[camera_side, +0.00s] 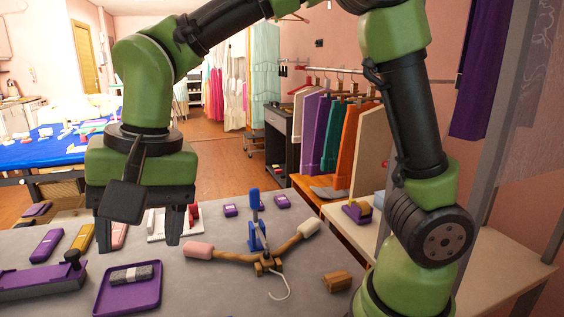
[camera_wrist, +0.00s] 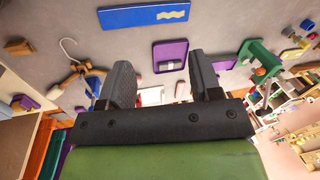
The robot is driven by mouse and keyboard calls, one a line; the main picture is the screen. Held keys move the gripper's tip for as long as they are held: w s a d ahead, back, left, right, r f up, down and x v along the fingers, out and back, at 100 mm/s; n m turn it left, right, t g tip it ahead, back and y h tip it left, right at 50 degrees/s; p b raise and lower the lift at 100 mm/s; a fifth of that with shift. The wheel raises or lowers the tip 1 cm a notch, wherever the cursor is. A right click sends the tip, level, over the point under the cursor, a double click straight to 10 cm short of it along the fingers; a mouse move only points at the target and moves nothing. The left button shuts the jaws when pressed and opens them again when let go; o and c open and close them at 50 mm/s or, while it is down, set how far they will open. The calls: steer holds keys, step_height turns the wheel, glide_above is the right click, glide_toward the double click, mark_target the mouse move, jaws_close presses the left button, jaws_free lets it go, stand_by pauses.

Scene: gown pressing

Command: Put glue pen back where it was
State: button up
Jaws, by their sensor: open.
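My gripper (camera_side: 142,240) hangs fingers-down over the far left part of the grey table in the side view. Its fingers are apart with nothing held between them; they also show in the wrist view (camera_wrist: 163,85). A white rack (camera_side: 160,238) stands behind the fingers, with red and white pen-like pieces (camera_side: 193,213) in it. The right finger partly hides the rack. I cannot tell for sure which piece is the glue pen. A purple tray (camera_side: 104,304) in front of the gripper bears a grey dark-ended roll (camera_side: 132,273). The tray also shows in the wrist view (camera_wrist: 157,50).
A wooden hanger (camera_side: 225,256) with padded ends and a blue upright clamp (camera_side: 254,215) lies right of the gripper. Purple (camera_side: 47,246) and yellow (camera_side: 82,238) blocks lie at left, near a purple stapler-like tool (camera_side: 45,283). A wooden block (camera_side: 337,282) lies at right.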

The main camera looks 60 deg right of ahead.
steer(key=s+d+r+n+t, duration=0.2)
steer(key=s+d+r+t, duration=0.3)
steer(key=s+d, duration=0.7)
steer(key=shift+s+d+r+n, duration=0.15)
steer(key=shift+s+d+n, duration=0.25)
steer(key=shift+s, duration=0.15)
